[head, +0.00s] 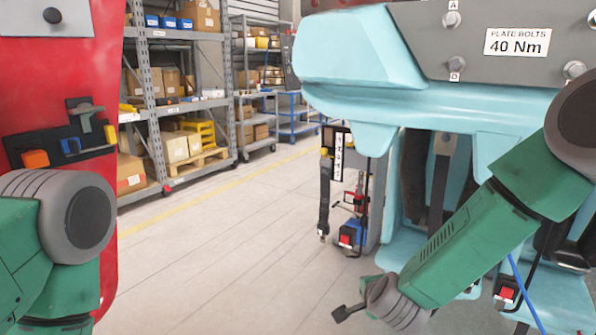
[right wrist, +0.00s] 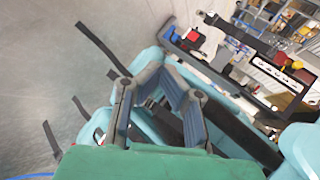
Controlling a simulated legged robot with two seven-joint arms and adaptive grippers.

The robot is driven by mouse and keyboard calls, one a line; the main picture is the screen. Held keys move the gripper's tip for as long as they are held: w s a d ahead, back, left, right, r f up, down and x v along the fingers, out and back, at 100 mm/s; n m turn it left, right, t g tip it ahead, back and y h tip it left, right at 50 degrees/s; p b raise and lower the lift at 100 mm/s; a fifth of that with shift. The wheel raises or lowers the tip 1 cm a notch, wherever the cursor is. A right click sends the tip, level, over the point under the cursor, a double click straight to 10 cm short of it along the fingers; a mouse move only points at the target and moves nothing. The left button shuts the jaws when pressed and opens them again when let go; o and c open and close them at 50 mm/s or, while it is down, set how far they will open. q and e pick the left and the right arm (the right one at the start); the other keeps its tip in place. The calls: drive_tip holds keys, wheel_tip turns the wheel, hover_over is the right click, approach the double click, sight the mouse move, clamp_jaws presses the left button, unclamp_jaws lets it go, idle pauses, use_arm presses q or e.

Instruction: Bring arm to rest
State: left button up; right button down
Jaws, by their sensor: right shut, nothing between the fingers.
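My right arm (head: 470,240) is green and reaches from the right edge down to the lower middle of the head view, in front of the pale turquoise coaster train. My right gripper (head: 347,312) shows as a dark tip low in the head view, above the floor. In the right wrist view its grey fingers (right wrist: 161,72) are shut and empty, with turquoise bodywork behind them. My left arm (head: 60,230) shows only as green and grey links at the left edge; its gripper is out of view.
The turquoise train (head: 400,60) carries a plate reading "PLATE BOLTS 40 Nm" (head: 517,41). A red panel (head: 60,75) with a dark tool holder (head: 60,142) stands at left, close to my left arm. Shelving (head: 150,85) stands behind. The floor (head: 215,250) between is clear.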

drive_tip(key=s+d+f+n+g+p, duration=0.1)
drive_tip(key=s+d+f+n+g, duration=0.2)
drive_tip(key=s+f+n, duration=0.55)
drive_tip(key=s+d+f+n+g, duration=0.25)
drive_tip(key=s+f, duration=0.25)
drive_tip(key=s, duration=0.9)
drive_tip(key=s+d+f+n+g, duration=0.1)
drive_tip(key=s+d+n+g, duration=0.1)
drive_tip(key=s, duration=0.6)
drive_tip(key=s+d+n+g, duration=0.2)
drive_tip(key=s+d, duration=0.3)
drive_tip(key=s, duration=0.4)
drive_tip(key=shift+s+d+f+n+p, duration=0.2)
drive_tip(key=shift+s+f+n+p, duration=0.2)
drive_tip(key=shift+n, duration=0.4)
drive_tip(key=shift+w, duration=0.2)
